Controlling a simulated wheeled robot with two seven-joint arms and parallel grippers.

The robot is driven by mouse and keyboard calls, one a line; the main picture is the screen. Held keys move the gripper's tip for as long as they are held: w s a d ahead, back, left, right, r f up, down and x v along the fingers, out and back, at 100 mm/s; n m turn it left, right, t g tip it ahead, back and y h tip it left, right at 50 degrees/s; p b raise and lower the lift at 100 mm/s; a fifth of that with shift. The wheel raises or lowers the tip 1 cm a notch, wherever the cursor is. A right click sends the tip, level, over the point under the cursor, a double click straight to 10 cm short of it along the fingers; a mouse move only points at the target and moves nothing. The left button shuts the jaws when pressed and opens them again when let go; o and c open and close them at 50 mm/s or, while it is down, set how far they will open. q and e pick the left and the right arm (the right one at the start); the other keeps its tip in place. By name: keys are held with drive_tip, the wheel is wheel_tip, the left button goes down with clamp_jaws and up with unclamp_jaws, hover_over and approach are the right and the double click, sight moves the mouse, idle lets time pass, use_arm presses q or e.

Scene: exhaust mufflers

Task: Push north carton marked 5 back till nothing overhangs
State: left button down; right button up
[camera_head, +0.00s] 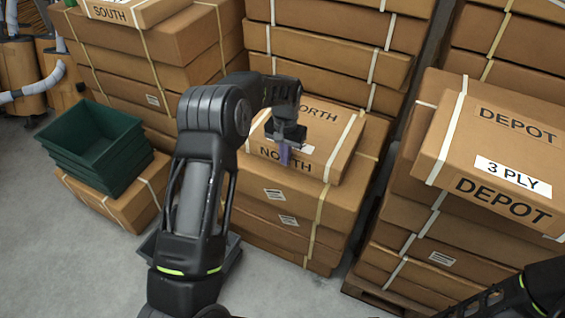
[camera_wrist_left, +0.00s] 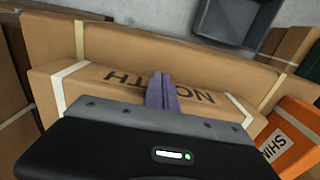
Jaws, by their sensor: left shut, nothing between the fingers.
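The carton marked NORTH (camera_head: 335,150) lies on top of the middle stack, with a pale strap near its right end. No number 5 is readable on it. In the left wrist view the NORTH carton (camera_wrist_left: 118,76) shows its lettering upside down. My left gripper (camera_head: 284,155) is shut and empty, its purple fingers pointing down in front of the lettered front face. The fingers (camera_wrist_left: 161,90) cover the middle of the word in the left wrist view; I cannot tell if they touch the carton. My left arm hides the carton's left end. My right gripper is out of view.
Larger cartons (camera_head: 300,196) lie below the NORTH carton, and a tall stack (camera_head: 325,73) rises behind it. The DEPOT carton (camera_head: 455,130) tops the right stack. Green bins (camera_head: 88,140) sit at left. An orange box (camera_wrist_left: 290,133) shows in the wrist view.

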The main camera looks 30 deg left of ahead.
use_arm(q)
drive_tip(key=shift+w, duration=1.65)
drive_tip(key=shift+s+r+p, duration=0.3)
drive_tip(key=shift+s+r, duration=0.15)
drive_tip(key=shift+s, duration=0.25)
drive_tip(key=shift+s+r+p, duration=0.15)
drive_tip(key=shift+s+r, duration=0.15)
drive_tip(key=shift+s, duration=0.4)
drive_tip(key=shift+s+r+p, duration=0.15)
drive_tip(key=shift+s+r, duration=0.1)
drive_tip(key=shift+s, duration=0.4)
wheel_tip(320, 180, up, 8)
drive_tip(key=p, duration=0.5)
